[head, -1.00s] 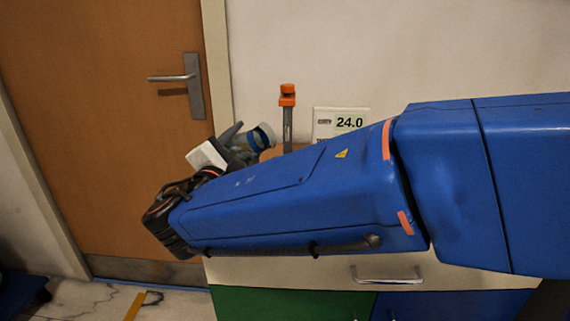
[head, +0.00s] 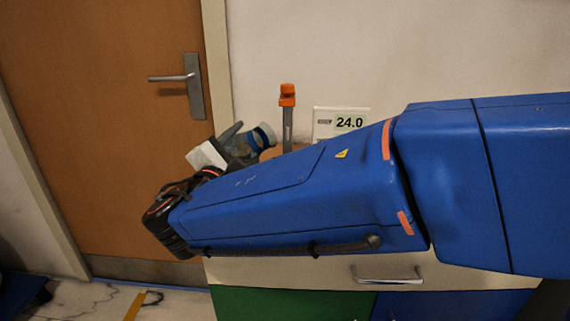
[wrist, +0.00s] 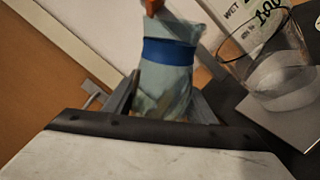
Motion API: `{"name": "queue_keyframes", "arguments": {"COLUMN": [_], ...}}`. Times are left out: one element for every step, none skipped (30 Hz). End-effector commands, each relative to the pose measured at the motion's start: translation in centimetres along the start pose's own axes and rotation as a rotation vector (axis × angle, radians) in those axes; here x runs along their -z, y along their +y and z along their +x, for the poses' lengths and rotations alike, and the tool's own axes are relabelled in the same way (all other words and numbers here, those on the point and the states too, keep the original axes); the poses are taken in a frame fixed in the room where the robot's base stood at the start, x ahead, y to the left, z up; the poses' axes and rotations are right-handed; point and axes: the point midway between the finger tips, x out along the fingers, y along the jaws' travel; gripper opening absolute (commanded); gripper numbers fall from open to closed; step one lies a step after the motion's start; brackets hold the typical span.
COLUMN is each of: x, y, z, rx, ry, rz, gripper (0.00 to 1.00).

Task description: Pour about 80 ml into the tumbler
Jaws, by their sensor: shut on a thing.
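A clear vessel with a blue band (wrist: 170,52) is held between the fingers of my gripper (wrist: 163,105) in the wrist view. The vessel shows in the head view too (head: 264,136), tilted with its banded end to the right. My gripper (head: 236,146) is shut on it there, beyond my forearm. The clear glass tumbler (wrist: 268,72) stands at the right of the wrist view, apart from the vessel, on a grey plate (wrist: 288,122). Its lower part looks pale grey; I cannot tell how much liquid it holds. My arm hides the tumbler in the head view.
A grey post with an orange top (head: 287,96) stands behind the vessel. A white display (head: 342,122) reads 24.0. A white label with blurred writing (wrist: 262,14) is behind the tumbler. A wooden door (head: 110,120) is at the left, and a drawer handle (head: 386,275) is below.

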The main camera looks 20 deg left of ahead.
Motion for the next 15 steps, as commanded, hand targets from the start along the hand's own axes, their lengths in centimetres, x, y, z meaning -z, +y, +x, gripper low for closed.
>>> {"name": "queue_keyframes", "arguments": {"x": [-0.03, -0.03, -0.03, -0.02, -0.02, -0.02, -0.02, -0.03, -0.03, -0.04, -0.04, -0.07, -0.08, -0.11, -0.14], "y": [0.03, 0.03, 0.03, 0.03, 0.03, 0.03, 0.03, 0.03, 0.03, 0.03, 0.03, 0.03, 0.03, 0.03, 0.03], "z": [0.00, 0.00, 0.00, 0.00, 0.00, 0.00, 0.00, 0.00, 0.00, 0.00, 0.00, 0.01, 0.01, 0.01, 0.01], "rx": [0.000, 0.000, 0.000, 0.000, 0.000, 0.000, 0.000, 0.000, 0.000, 0.000, 0.000, 0.000, 0.000, 0.000, 0.000], "ry": [0.000, 0.000, 0.000, 0.000, 0.000, 0.000, 0.000, 0.000, 0.000, 0.000, 0.000, 0.001, 0.001, 0.002, 0.003], "rz": [0.001, 0.001, 0.001, 0.001, 0.000, 0.001, 0.001, 0.000, 0.000, -0.002, -0.005, -0.011, -0.018, -0.025, -0.039], "gripper": [0.17, 0.17, 0.17, 0.17, 0.17, 0.17, 0.17, 0.17, 0.17, 0.17, 0.17, 0.17, 0.17, 0.17, 0.17]}}
